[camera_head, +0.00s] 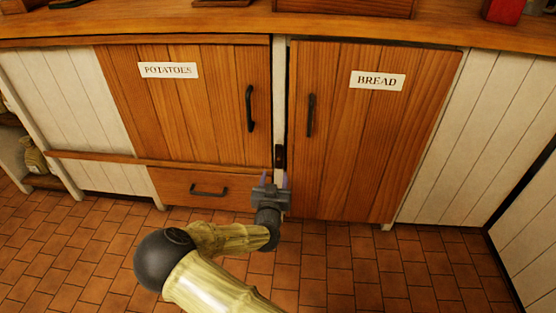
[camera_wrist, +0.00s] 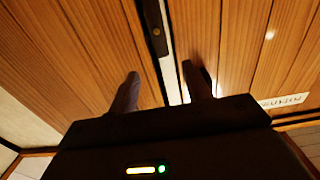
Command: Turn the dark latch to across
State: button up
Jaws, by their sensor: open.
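The dark latch (camera_head: 279,156) is a small upright piece on the pale post between the two wooden doors, low beside the bread door. In the wrist view the latch (camera_wrist: 153,24) lies lengthwise along the post, beyond my fingers. My gripper (camera_head: 271,182) is just below the latch in the head view, with its two fingers apart and nothing between them. In the wrist view my gripper (camera_wrist: 164,80) has its fingers on either side of the pale post, short of the latch.
The potatoes door (camera_head: 200,110) is shut, with a dark handle (camera_head: 250,108) and a drawer (camera_head: 180,188) below. The bread door (camera_head: 365,150) is shut, with its own dark handle (camera_head: 310,115). A wooden counter (camera_head: 230,22) runs above. The tiled floor (camera_head: 400,270) in front is clear.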

aim_at(279, 152)
jog(key=w+b, duration=0.2)
jog(key=w, duration=0.3)
jog(key=w+b, duration=0.2)
jog(key=w, duration=0.3)
jog(key=shift+d+f, duration=0.15)
jog(key=shift+d, duration=0.05)
jog(key=shift+w, duration=0.55)
jog(key=c, duration=1)
